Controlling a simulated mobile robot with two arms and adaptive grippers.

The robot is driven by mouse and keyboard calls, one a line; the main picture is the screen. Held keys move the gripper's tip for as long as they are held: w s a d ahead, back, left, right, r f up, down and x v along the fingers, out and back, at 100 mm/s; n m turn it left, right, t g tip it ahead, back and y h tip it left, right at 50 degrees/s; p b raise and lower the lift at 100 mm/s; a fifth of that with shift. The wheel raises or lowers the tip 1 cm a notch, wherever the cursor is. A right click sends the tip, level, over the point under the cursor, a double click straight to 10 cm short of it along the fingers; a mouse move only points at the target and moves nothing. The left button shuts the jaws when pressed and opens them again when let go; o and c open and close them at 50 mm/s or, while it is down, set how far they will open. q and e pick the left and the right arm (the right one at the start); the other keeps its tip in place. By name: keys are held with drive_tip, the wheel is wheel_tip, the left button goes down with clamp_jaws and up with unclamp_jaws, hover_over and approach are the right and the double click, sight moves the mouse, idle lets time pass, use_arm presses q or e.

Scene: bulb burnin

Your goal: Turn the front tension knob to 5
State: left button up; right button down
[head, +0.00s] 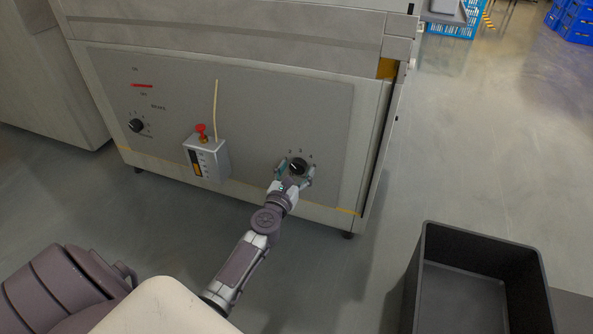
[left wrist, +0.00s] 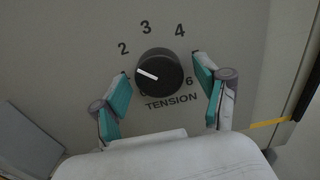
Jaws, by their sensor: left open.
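The front tension knob (head: 298,166) is a round black dial low on the right of the machine's grey front panel. In the left wrist view the knob (left wrist: 160,72) has a white pointer line slanting toward the upper left, its outer end lying between the 2 and the lower-left marks. The numbers 2, 3, 4 and 6 and the word TENSION show around it; the marks at lower left and right are partly hidden. My left gripper (head: 294,176) is open in front of the knob, its teal-padded fingers (left wrist: 162,100) on either side, apart from it. My right gripper is not in view.
Left of the knob a small grey box (head: 207,160) with a red top sticks out from the panel. Another black knob (head: 136,125) and a red handle (head: 141,85) are farther left. A dark open bin (head: 480,280) stands at the lower right. Floor between bin and machine is clear.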

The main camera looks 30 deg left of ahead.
use_arm(q)
drive_tip(key=shift+w, duration=0.1)
drive_tip(key=c, duration=1.2)
drive_tip(key=shift+o, duration=0.2)
drive_tip(key=shift+m, duration=0.4)
